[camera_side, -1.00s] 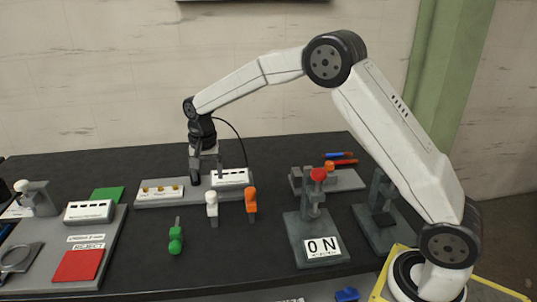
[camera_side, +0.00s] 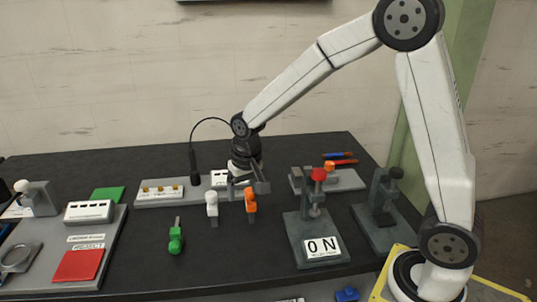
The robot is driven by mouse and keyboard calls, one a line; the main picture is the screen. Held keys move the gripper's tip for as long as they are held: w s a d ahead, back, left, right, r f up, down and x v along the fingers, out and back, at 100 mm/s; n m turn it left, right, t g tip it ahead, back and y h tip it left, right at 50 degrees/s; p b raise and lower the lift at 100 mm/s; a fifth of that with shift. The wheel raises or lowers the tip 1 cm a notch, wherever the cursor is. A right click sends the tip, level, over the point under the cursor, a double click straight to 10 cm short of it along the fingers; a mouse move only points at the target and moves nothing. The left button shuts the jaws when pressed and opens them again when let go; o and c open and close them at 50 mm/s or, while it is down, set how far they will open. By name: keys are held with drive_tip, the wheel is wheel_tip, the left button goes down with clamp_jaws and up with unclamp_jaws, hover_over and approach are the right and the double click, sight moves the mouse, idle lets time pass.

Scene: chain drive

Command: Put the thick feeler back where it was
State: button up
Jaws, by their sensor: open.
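Three handled tools show near the middle of the black table, and I cannot tell which is the thick feeler. The white-handled one (camera_side: 212,198) and the orange-handled one (camera_side: 251,201) stand upright side by side. The green-handled one (camera_side: 175,240) lies or stands to the front left, with a short thin grey end pointing back. My gripper (camera_side: 248,188) is open, just above and behind the orange handle. It seems empty; whether it touches the handle I cannot tell. It hides part of a white slotted block (camera_side: 218,178) on the grey rear base.
The grey rear base (camera_side: 150,200) holds a plate with brass pieces (camera_side: 161,191). A red pad (camera_side: 78,265) lies left. The front middle is clear.

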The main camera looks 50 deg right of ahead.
drive_tip(key=s+f+n+t, duration=0.1)
drive_tip(key=s+n, duration=0.3)
drive_tip(key=s, duration=1)
drive_tip(key=shift+d+f, duration=0.2)
drive_tip(key=shift+f, duration=0.55)
drive_tip(key=shift+w, duration=0.1)
